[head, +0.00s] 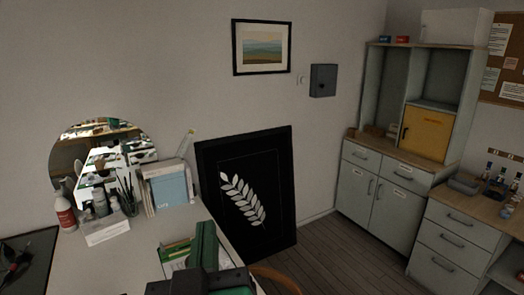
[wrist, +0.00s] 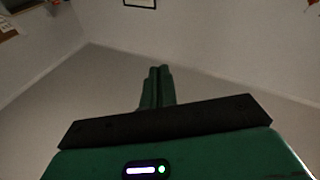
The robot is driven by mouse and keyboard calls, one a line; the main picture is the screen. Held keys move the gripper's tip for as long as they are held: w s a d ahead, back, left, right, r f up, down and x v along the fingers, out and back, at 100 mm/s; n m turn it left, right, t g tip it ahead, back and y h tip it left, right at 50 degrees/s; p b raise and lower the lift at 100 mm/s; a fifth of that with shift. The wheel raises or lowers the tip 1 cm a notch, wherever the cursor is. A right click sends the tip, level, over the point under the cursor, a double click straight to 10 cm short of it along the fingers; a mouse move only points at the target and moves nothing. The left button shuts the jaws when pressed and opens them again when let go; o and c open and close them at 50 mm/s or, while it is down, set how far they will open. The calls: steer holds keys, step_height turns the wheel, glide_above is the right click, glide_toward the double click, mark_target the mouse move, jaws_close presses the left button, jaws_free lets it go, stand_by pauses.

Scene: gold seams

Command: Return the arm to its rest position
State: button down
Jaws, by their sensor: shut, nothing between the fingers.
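My gripper (wrist: 158,70) shows in the wrist view, with its two green fingers together and nothing between them. It points out over bare floor toward a plain wall, and the fingers touch nothing there. In the head view, a green and black part of my arm shows at the bottom centre, over the right side of the white worktable (head: 125,248). I cannot tell the fingertips apart in that view.
The worktable holds a round mirror (head: 103,150), bottles, a brush holder and books (head: 168,188). A black framed leaf panel (head: 250,190) leans against the wall behind. Grey cabinets (head: 385,190) stand at the right.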

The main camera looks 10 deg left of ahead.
steer(key=s+d+r+m+t+h, duration=0.4)
steer(key=s+d+r+m, duration=0.1)
steer(key=s+d+r, duration=0.45)
step_height(320, 180, up, 21)
steer(key=p, duration=2.1)
steer(key=shift+d+r+t+p, duration=0.2)
steer(key=shift+d+t+p, duration=0.1)
